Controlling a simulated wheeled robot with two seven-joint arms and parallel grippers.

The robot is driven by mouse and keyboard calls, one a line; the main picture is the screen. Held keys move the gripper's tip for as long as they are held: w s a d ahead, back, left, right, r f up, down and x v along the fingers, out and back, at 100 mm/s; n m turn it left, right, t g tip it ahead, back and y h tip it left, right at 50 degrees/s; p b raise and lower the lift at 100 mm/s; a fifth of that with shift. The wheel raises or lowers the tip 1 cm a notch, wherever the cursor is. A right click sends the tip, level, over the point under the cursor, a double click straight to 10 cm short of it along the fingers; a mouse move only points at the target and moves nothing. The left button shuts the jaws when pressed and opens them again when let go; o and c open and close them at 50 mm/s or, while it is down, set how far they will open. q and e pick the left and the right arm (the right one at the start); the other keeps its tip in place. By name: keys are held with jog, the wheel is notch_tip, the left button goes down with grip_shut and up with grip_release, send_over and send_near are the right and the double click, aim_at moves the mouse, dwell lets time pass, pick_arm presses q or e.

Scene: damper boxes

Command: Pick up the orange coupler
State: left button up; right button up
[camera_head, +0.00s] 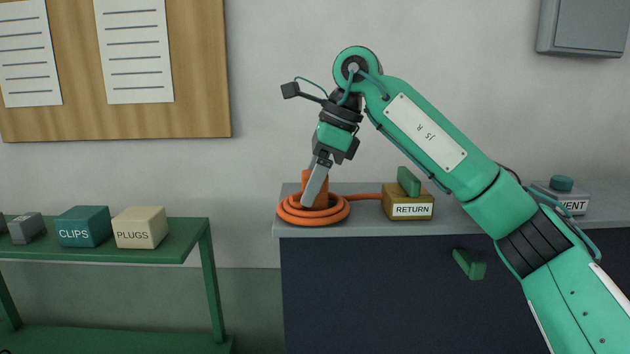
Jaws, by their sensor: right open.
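The orange coupler (307,181) stands upright inside a coil of orange hose (290,212) on the grey counter (345,232). My right gripper (314,192) reaches down over the coupler from above, and its finger covers part of it. The gripper is open; its second finger is hard to make out. I cannot tell whether the fingers touch the coupler. My left gripper is not in view.
The hose runs right to a tan RETURN box (408,207) with a green handle (409,181). A grey VENT box (562,198) stands further right, partly behind my arm. A green bench (160,241) at left holds CLIPS (83,226) and PLUGS (140,228) boxes.

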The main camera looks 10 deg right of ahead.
jog(key=shift+s+a+f, duration=0.1)
jog(key=shift+f, duration=0.05)
jog(key=c, duration=1.2)
